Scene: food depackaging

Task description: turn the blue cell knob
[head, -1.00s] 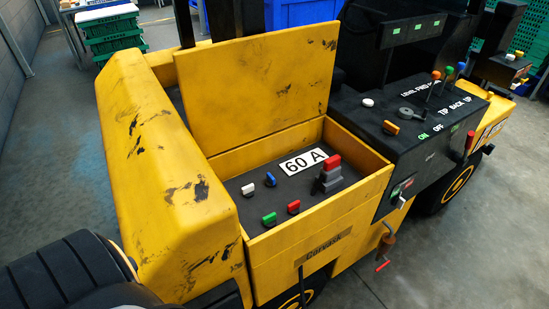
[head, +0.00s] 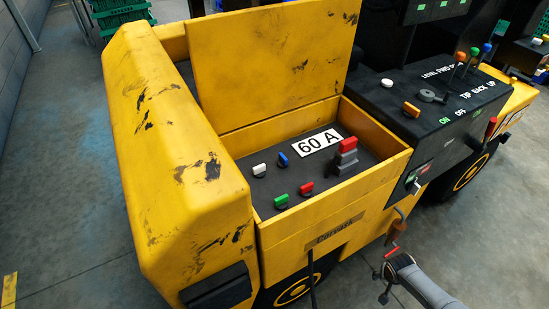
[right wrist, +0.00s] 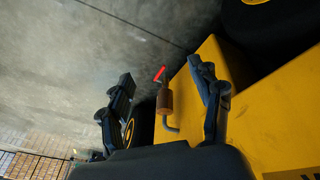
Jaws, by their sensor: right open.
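The blue cell knob (head: 282,160) sits on the dark panel (head: 325,178) inside the open yellow box, between the white knob (head: 259,170) and the "60 A" label (head: 319,141). A green knob (head: 281,201) and a red knob (head: 306,188) sit in front of it. My right gripper (head: 381,279) is low at the bottom right, outside the box and well away from the blue knob. In the right wrist view my right gripper (right wrist: 160,72) has its fingers spread, with nothing held. The blue knob is not visible there. My left gripper is not in view.
The box's yellow front wall (head: 335,215) and raised lid (head: 270,60) bound the panel. A red-and-grey switch (head: 346,156) stands at its right. A brown-handled crank with a red tip (head: 396,234) is close to my right gripper; it also shows in the right wrist view (right wrist: 165,97).

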